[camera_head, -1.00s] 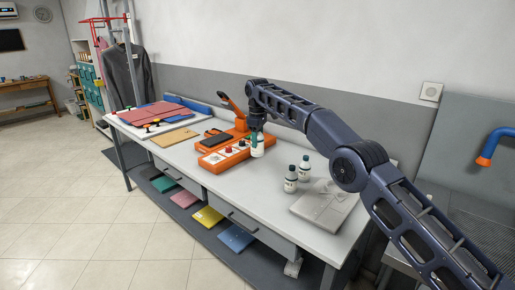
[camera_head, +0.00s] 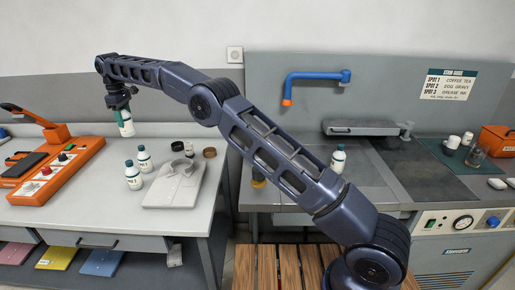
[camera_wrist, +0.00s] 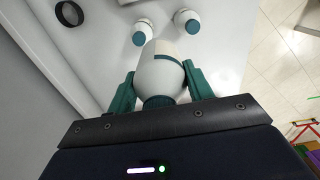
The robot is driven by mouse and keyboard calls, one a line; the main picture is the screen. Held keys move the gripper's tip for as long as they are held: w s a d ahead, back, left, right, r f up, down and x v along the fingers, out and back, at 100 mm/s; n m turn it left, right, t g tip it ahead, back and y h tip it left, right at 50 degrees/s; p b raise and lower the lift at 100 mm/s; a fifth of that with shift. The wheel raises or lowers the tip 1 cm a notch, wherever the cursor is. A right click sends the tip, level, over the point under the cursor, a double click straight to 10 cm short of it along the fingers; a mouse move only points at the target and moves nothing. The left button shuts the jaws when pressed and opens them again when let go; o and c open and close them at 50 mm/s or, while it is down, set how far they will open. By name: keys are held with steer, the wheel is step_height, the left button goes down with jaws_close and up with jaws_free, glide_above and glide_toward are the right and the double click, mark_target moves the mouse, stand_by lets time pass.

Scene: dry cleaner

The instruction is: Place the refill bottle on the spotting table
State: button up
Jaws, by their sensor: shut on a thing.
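My gripper (camera_head: 122,106) is shut on a white bottle with a green cap (camera_head: 126,124), held above the white table (camera_head: 95,208) at left. In the wrist view the green fingers of my gripper (camera_wrist: 158,84) clasp this bottle (camera_wrist: 160,68) from both sides. A grey worktop (camera_head: 290,192) under the stain guide sign, likely the spotting table, is at right. A similar bottle (camera_head: 338,158) stands on it, partly behind my arm. Two more similar bottles, one nearer (camera_head: 133,176) and one farther (camera_head: 145,159), stand on the white table.
An orange device (camera_head: 60,165) fills the left part. A blue spout (camera_head: 316,76), a grey padded arm (camera_head: 360,128), cups and an orange box (camera_head: 497,141) are on the right.

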steer(key=w+d+r+m, duration=0.1)
steer(key=w+d+m, duration=0.2)
steer(key=w+d, duration=0.75)
steer(key=w+d+r+m, duration=0.1)
steer(key=w+d+m, duration=0.2)
steer(key=w+d, duration=0.75)
steer(key=w+d+m, duration=0.3)
steer(key=d+m, duration=0.4)
steer(key=d, duration=2.7)
steer(key=f, duration=1.9)
steer(key=shift+w+f, duration=0.25)
steer(key=shift+f, duration=0.15)
steer(key=shift+f, duration=0.1)
steer(key=o, duration=1.1)
steer(key=shift+o, duration=0.2)
